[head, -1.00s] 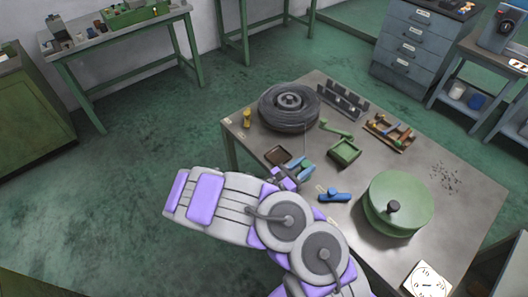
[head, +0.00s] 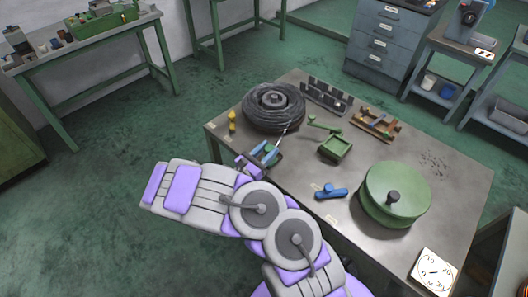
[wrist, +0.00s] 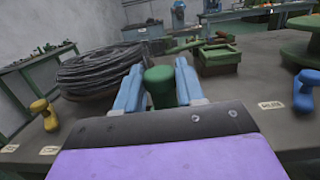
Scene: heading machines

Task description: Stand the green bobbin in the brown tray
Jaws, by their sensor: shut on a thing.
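My gripper (head: 266,151) has blue fingers, shut on the green bobbin (wrist: 160,88). In the wrist view the bobbin's rounded top shows between the two fingers, and it looks roughly upright; its lower end is hidden by the gripper. In the head view the gripper is over the near left part of the table, in front of the cable coil.
A black cable coil (head: 273,107) lies behind the gripper, and a yellow piece (head: 232,122) stands to its left. A green box (head: 335,149), a blue piece (head: 331,191) and a large green drum (head: 395,195) are to the right. The table's front left edge is close.

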